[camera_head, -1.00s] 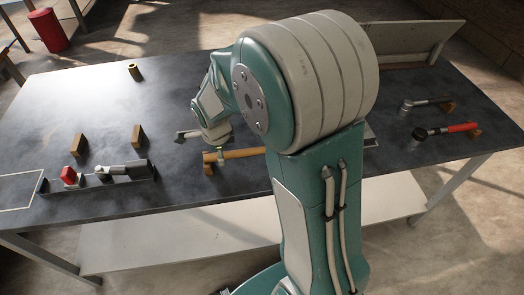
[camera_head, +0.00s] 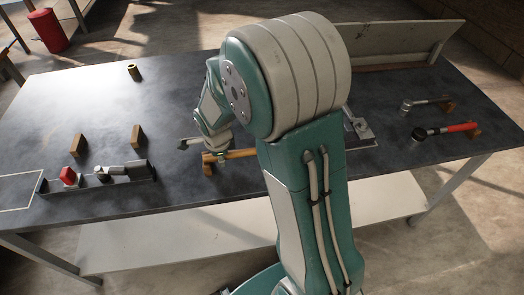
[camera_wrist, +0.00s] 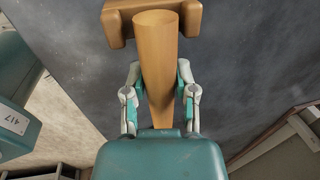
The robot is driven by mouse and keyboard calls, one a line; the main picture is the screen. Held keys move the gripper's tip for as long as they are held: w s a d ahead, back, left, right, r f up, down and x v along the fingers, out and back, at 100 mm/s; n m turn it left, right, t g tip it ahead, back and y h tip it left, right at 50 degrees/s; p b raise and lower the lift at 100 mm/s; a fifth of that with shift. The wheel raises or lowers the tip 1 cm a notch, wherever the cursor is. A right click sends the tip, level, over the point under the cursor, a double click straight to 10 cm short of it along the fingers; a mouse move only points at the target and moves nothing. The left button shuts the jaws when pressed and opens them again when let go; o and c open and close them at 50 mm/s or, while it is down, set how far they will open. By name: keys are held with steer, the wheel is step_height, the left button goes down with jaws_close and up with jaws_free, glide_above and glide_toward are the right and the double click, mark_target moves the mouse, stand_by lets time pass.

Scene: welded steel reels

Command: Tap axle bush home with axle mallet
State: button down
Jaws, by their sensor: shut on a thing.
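A tan wooden handle (camera_wrist: 158,50), which looks like the axle mallet's, lies between my fingers in the wrist view. Its far end is at a brown block (camera_wrist: 115,22). My gripper (camera_wrist: 159,74) is shut on this handle, one finger on each side. In the head view the handle (camera_head: 240,154) lies low over the bench front, its left end at the brown block. My arm hides its right part, and I cannot see the mallet's head. A small brass-coloured ring (camera_head: 133,72), perhaps the axle bush, stands at the back left, apart from my gripper.
Two wooden blocks (camera_head: 79,144) (camera_head: 138,135) stand at left, behind a dark rack (camera_head: 139,173) with a red-topped piece and grey tools. A metal fixture (camera_head: 362,130) is partly behind my arm. Two hammers (camera_head: 428,103) (camera_head: 445,129) lie at right.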

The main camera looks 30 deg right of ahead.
steer(key=shift+r, duration=0.1)
steer(key=shift+r, duration=3.4)
steer(key=s+r, duration=1.2)
steer(key=s, duration=0.3)
